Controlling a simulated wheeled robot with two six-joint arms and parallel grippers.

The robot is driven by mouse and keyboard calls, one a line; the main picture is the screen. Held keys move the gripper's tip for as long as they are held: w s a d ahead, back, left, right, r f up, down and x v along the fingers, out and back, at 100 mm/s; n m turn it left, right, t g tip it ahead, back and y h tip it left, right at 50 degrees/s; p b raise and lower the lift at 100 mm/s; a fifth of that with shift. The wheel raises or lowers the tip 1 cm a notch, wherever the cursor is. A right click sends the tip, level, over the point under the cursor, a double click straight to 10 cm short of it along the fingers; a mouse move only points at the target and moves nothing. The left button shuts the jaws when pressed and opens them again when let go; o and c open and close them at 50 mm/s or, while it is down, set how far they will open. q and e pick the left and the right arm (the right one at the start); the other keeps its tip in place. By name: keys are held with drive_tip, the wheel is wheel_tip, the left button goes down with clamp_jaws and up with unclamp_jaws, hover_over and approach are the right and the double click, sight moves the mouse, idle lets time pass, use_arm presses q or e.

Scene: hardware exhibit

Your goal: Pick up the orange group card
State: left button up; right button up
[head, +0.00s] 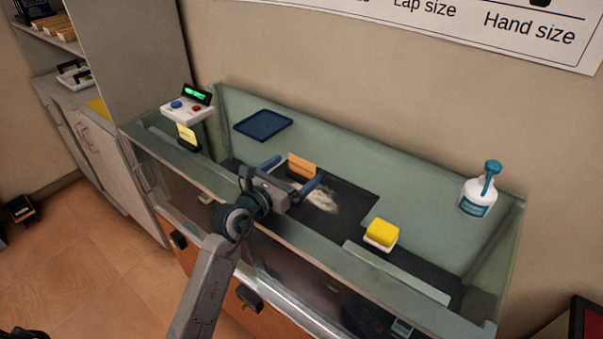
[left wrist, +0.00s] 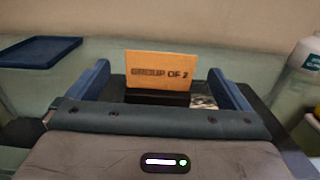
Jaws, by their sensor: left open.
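The orange group card (head: 301,165) stands upright inside the glass-fronted case. In the left wrist view the card (left wrist: 161,67) reads "GROUP OF 2" and its lower edge sits at a black holder (left wrist: 158,97). My left gripper (head: 297,168) reaches over the case's front with its blue fingers apart. In the left wrist view one finger is on each side of the card, with a gap at both sides. The gripper is open and empty. I cannot tell how far the card lies beyond the fingertips. My right gripper is not in view.
A blue tray (head: 263,125) lies behind the card, to the left. A yellow sponge (head: 382,231) and a white pump bottle (head: 478,196) are to the right. A button box (head: 187,108) stands at the case's left end. The case's front glass rim (head: 330,257) runs below my arm.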

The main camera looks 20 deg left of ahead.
sight(301, 165)
use_arm(q)
drive_tip(key=p+x, duration=0.1)
drive_tip(key=x, duration=0.3)
drive_tip(key=shift+w+d, duration=0.15)
drive_tip(key=shift+w, duration=0.2)
drive_tip(key=shift+w+d+f, duration=0.1)
drive_tip(key=shift+w+d, duration=0.1)
drive_tip(key=shift+w, duration=0.3)
drive_tip(key=shift+s, duration=0.1)
drive_tip(key=c, duration=1.1)
